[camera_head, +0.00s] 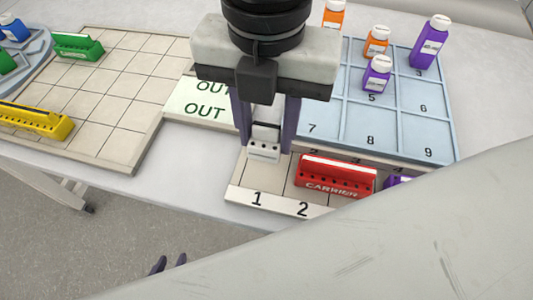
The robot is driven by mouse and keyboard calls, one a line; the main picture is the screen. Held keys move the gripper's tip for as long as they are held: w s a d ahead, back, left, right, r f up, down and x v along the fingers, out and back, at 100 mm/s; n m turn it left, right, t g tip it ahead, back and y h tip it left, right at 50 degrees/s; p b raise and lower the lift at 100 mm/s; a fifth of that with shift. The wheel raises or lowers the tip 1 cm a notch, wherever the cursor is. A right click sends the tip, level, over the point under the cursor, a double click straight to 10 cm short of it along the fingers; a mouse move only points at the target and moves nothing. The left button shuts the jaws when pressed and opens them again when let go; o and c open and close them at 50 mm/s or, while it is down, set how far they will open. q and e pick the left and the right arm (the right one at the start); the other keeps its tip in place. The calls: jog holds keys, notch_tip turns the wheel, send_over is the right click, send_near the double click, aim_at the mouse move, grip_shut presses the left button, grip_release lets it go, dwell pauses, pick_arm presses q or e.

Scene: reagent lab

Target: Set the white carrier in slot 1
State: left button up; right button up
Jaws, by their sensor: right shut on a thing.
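The white carrier (264,152) is seen nearly end-on, with dark holes in its near face. My right gripper (265,140) points down at the middle of the view, its two purple fingers either side of the white carrier, shut on it. The carrier appears over the back part of slot 1 (262,181) of the numbered rack; I cannot tell whether it touches the rack. The label "1" (257,198) is on the rack's front edge.
A red carrier (336,179) lies in the rack just right of slot 1, with a purple piece (399,181) beyond it. A blue numbered tray (438,147) with bottles stands behind. A tiled board (124,146) holds yellow (38,120) and green (78,47) carriers. My arm covers the lower right.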

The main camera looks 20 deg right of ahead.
aim_at(267, 124)
jog(key=shift+f+b, duration=0.4)
jog(key=shift+f, duration=2.35)
jog(key=shift+f, duration=0.15)
jog(key=o, duration=1)
jog(key=shift+o, duration=0.2)
notch_tip(267, 124, up, 12)
jog(key=shift+r+p, duration=0.15)
jog(key=shift+p, duration=0.9)
